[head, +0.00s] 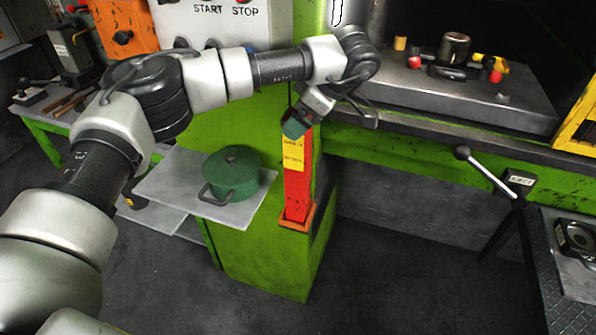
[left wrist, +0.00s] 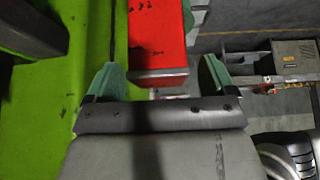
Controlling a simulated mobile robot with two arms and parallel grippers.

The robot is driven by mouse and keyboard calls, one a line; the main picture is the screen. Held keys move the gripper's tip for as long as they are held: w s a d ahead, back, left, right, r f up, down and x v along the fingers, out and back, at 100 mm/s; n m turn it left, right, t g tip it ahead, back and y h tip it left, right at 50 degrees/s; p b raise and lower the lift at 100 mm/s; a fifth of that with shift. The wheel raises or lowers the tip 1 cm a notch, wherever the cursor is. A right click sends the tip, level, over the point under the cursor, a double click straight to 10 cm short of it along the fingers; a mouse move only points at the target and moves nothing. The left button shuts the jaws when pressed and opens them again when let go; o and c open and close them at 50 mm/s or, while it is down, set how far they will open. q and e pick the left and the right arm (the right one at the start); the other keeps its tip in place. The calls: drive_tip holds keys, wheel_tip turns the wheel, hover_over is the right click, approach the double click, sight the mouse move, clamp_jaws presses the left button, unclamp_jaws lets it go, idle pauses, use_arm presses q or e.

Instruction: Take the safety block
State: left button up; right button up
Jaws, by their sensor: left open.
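The safety block (head: 298,185) is a tall red bar with a yellow label. It stands upright in an orange holder (head: 298,220) on the green press frame. My left gripper (head: 294,128) is at the top end of the block, pointing down toward it, and hides part of that end. In the left wrist view the gripper (left wrist: 158,70) is open, with a green finger on each side of the red block (left wrist: 158,38) and visible gaps. I cannot tell how far the fingers overlap it. My right gripper is not in view.
A green lidded pot (head: 232,175) stands on a grey shelf (head: 160,180) left of the block. The press bed (head: 450,100) with small parts is at the upper right. A lever with a black knob (head: 463,153) sticks out at the right. The floor in front is clear.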

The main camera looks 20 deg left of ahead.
use_arm(q)
drive_tip(key=shift+x, duration=0.9)
drive_tip(key=shift+d+r, duration=0.1)
drive_tip(key=shift+c, duration=0.6)
clamp_jaws()
drive_tip(key=shift+w+r, duration=0.1)
